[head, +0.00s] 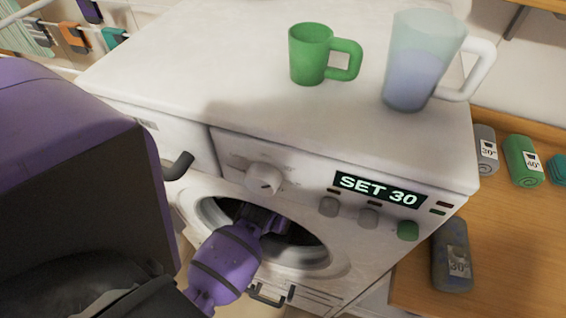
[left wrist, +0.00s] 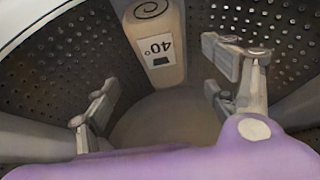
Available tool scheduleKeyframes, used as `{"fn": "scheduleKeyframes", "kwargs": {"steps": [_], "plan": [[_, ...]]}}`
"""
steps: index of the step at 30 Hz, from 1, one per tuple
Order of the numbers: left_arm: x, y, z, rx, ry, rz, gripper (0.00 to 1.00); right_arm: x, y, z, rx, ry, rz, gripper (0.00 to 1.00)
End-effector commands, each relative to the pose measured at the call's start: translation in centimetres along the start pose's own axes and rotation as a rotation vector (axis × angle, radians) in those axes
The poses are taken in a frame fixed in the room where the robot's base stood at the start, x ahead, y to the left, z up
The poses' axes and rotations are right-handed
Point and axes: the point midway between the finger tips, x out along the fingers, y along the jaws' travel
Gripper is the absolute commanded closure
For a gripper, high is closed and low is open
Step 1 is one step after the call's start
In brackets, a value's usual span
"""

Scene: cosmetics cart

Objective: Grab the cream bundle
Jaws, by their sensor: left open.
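The cream bundle (left wrist: 157,68) is a rolled cloth with a spiral end and a white 40° tag. In the left wrist view it lies in the perforated drum, at the top middle. My left gripper (left wrist: 160,88) is open, with one finger to each side of the picture and the bundle ahead, between and beyond the fingertips. I see no contact. In the head view my left gripper (head: 268,222) reaches into the round opening of the washing machine (head: 330,262); its fingertips and the bundle are hidden there. My right gripper is not in view.
The drum wall (left wrist: 60,70) curves close around the fingers. A green mug (head: 308,55) and a translucent pitcher (head: 412,70) stand on the machine top. Grey (head: 486,150), green (head: 523,160) and dark (head: 453,262) rolls lie on the wooden surface (head: 520,250) at right. The display reads SET 30.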

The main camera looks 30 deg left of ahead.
Motion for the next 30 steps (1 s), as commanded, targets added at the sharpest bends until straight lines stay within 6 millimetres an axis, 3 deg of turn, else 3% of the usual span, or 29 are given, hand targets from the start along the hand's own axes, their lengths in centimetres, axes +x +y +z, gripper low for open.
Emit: {"fn": "scheduleKeyframes", "kwargs": {"steps": [5, 18, 26, 30], "plan": [[2.0, -0.1, -0.1, -0.008, -0.011, -0.004, 0.22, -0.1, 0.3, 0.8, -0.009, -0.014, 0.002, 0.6], [7.4, -0.2, 0.3, -0.006, -0.009, -0.003, 0.22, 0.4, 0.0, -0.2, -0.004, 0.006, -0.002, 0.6], [7.7, -0.2, 0.2, -0.007, -0.005, -0.002, 0.22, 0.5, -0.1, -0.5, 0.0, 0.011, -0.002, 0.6], [7.7, -0.2, 0.2, -0.007, -0.005, -0.002, 0.36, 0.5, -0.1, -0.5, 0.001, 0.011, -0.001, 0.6]]}}
